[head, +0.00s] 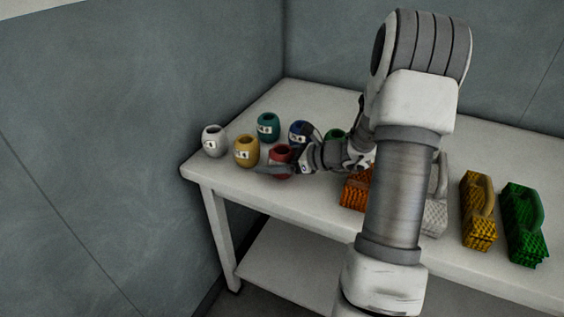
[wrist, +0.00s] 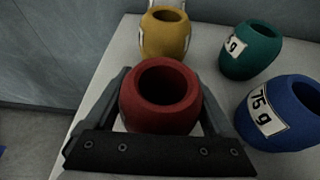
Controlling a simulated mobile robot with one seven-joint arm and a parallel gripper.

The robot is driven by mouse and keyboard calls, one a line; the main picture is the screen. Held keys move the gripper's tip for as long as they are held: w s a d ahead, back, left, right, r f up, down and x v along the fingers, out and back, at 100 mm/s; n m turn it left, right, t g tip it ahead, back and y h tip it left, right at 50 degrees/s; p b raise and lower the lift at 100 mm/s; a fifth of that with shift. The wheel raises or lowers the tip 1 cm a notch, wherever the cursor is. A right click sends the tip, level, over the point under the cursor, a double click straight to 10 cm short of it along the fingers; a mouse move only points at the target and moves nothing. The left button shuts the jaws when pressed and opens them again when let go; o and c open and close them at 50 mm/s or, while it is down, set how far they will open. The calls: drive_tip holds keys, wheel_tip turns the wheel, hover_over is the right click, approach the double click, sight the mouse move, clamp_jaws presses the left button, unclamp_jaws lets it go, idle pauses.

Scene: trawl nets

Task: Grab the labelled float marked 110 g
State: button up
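The red float (wrist: 160,105) stands upright on the table, and it also shows in the head view (head: 278,152). My gripper (wrist: 164,88) is low around it, one finger on each side. The fingers are spread wide and look very close to its sides; a thin light gap seems to show at the left. The red float's label cannot be read. The blue float (wrist: 288,115) reads 75 g. The teal float (wrist: 250,50) has a label ending in "g", and the yellow float (wrist: 165,35) has a label I cannot read. No readable 110 g label shows.
A white float (head: 214,141) stands at the table's left corner. A green float (head: 335,136) is partly hidden by my arm. Orange (head: 355,192), white (head: 436,212), yellow (head: 478,210) and green (head: 522,225) handled blocks stand to the right. Walls close off the left and back.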

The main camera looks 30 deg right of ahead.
drive_tip(key=c, duration=0.6)
drive_tip(key=shift+r, duration=0.15)
